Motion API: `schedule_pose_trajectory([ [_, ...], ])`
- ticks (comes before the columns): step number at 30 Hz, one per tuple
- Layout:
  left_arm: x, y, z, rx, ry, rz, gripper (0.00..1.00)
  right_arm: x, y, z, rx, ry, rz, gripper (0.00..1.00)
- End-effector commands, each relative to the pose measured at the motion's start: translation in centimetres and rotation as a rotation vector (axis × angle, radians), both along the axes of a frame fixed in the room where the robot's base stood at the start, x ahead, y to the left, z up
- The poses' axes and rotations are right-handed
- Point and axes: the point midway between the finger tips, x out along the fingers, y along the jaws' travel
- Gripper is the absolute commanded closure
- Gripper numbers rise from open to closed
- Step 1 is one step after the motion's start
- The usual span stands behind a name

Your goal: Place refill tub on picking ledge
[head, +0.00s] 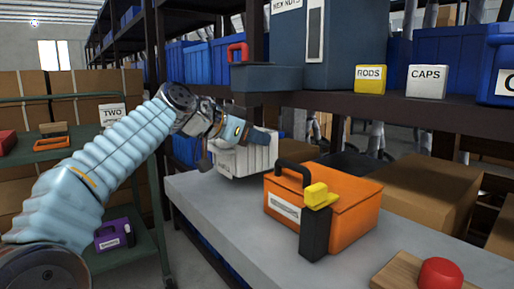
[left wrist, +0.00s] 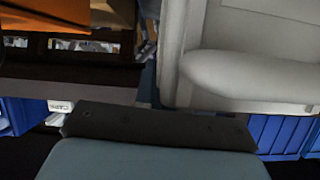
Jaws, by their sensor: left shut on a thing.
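A white ribbed tub (head: 246,158), taken to be the refill tub, is at the far end of the grey ledge (head: 215,200) in the head view. My left gripper (head: 238,131) is at the tub's top and shut on it. I cannot tell whether the tub's underside touches the ledge. In the left wrist view the tub's pale wall and rounded rim or handle (left wrist: 250,82) fill the upper right. A dark part of my gripper crosses the lower middle. My right gripper is not in view.
An orange toolbox (head: 335,212) with a black and yellow tool at its front stands mid-ledge. A red knob on a wooden block (head: 440,273) is nearer. A shelf above carries a grey bin, a yellow RODS box (head: 370,79) and a CAPS box (head: 427,81).

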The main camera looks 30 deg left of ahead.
Motion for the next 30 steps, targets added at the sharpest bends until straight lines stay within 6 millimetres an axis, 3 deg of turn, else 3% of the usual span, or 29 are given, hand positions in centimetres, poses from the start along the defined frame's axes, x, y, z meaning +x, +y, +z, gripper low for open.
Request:
schedule_pose_trajectory([
  [6,0.0,0.1,-3.4,0.0,0.003,0.002,1.0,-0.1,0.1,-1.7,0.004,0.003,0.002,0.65],
  [17,0.0,0.0,-3.7,0.0,-0.001,0.0,1.0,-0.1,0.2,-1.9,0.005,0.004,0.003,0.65],
  [18,0.0,0.0,-3.6,-0.001,0.001,-0.001,0.85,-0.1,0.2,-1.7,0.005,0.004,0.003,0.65],
  [22,0.0,0.0,-3.6,0.0,0.001,0.0,0.65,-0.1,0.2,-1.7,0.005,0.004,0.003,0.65],
  [30,0.0,0.0,-3.5,0.0,0.001,0.0,0.65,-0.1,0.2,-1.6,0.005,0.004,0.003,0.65],
])
